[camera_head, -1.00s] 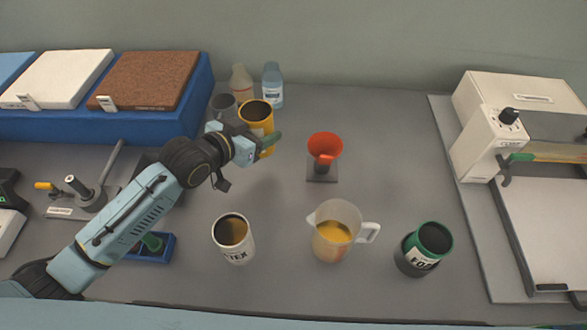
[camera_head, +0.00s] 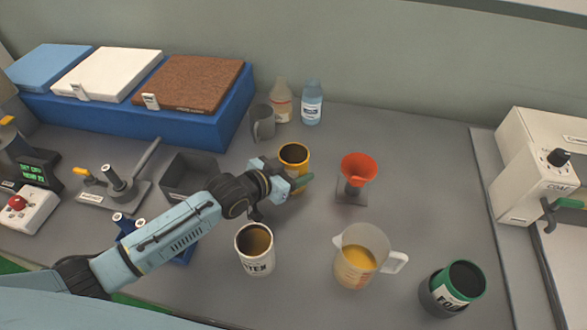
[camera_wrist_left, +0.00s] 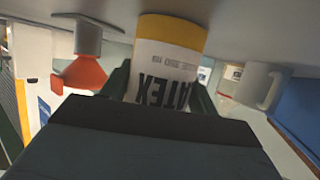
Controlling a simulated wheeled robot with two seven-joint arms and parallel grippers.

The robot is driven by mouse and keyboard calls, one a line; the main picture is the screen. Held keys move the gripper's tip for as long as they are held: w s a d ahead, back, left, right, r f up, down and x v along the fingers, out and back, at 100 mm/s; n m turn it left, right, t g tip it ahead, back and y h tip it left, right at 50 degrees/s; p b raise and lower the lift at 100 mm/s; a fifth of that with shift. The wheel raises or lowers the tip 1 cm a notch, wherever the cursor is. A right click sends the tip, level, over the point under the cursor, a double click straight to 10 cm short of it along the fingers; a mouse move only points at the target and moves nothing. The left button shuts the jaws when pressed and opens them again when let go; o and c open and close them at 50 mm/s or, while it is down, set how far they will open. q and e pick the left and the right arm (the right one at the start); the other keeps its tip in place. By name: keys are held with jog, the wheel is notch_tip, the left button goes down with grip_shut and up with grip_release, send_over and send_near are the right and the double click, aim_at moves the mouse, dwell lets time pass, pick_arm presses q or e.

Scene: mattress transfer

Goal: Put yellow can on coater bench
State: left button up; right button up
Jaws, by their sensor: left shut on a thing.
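My left gripper (camera_head: 292,187) is shut on the yellow can (camera_head: 293,154), which looks upright with an open top. In the left wrist view the yellow can (camera_wrist_left: 165,60) sits between the two fingers, its white LATEX label upside down in that picture. I cannot tell whether its base touches the table. The coater bench (camera_head: 540,165) is the white machine on a grey base at the right edge, cut off by the frame. My right gripper is not in view.
A white can (camera_head: 254,255) is in front. A grey mug (camera_head: 263,122) and two bottles are behind.

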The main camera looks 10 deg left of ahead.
pick_arm(q)
jog(key=o, duration=1.2)
jog(key=shift+f, duration=0.15)
jog(key=shift+o, duration=0.2)
jog(key=shift+r, duration=0.3)
jog(key=p+v, duration=0.1)
jog(key=v, duration=1.1)
jog(key=shift+f+p, duration=0.2)
jog(key=shift+p, duration=0.15)
